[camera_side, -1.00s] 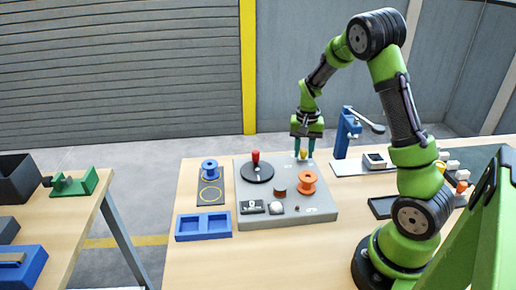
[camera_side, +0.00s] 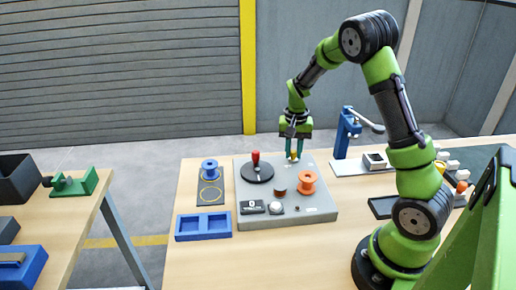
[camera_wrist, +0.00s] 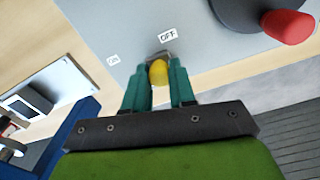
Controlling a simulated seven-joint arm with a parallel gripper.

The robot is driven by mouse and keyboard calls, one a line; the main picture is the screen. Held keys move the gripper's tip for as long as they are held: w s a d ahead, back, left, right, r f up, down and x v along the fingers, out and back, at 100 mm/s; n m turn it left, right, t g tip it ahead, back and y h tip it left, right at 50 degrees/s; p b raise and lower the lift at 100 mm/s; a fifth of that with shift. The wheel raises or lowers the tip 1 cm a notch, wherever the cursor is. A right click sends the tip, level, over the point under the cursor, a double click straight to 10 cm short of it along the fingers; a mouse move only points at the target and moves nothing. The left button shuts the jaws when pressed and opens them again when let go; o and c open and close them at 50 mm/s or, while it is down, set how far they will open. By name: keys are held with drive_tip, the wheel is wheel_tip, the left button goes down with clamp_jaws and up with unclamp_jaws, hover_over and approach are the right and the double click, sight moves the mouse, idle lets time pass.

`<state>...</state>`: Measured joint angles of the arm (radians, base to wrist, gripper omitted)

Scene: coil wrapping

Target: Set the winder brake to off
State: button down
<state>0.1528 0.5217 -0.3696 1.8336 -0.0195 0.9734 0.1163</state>
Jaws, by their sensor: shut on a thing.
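The winder brake's yellow knob (camera_wrist: 158,73) sits between the teal fingers of my gripper (camera_wrist: 158,88) in the wrist view. My gripper is shut on it. The knob is on the far side of the grey winder panel (camera_side: 260,212) in the side view, where my gripper (camera_side: 294,154) points down at it. In the wrist view the OFF label (camera_wrist: 168,36) is right by the knob, and the On label (camera_wrist: 113,60) is farther off to the left. The lever below the knob is mostly hidden.
A black disc with a red handle (camera_side: 256,159) stands left of my gripper. An orange spool (camera_side: 307,182) is in front of it. A blue press (camera_side: 344,133) stands to the right. A blue spool (camera_side: 209,169) and blue tray (camera_side: 203,226) are at left.

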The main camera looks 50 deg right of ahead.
sight(292, 150)
drive_tip(key=c, duration=1)
unclamp_jaws()
drive_tip(key=shift+w+a, duration=0.2)
drive_tip(key=shift+w, duration=0.05)
drive_tip(key=shift+o, duration=0.3)
drive_tip(key=shift+s+r, duration=0.1)
drive_tip(key=shift+r, duration=0.05)
wheel_tip(292, 150, up, 17)
drive_tip(key=shift+d+f, duration=0.1)
drive_tip(key=shift+f, duration=0.1)
drive_tip(key=s+a+r+n+t+y, duration=0.1)
drive_tip(key=s+a+n+t, duration=0.2)
drive_tip(key=s+a, duration=0.4)
drive_tip(key=s+a+r+n+t+y, duration=0.1)
drive_tip(key=s+a+n+t, duration=0.3)
drive_tip(key=a, duration=1)
drive_tip(key=s, duration=0.3)
drive_tip(key=shift+r+n, duration=0.15)
drive_tip(key=shift+n, duration=0.15)
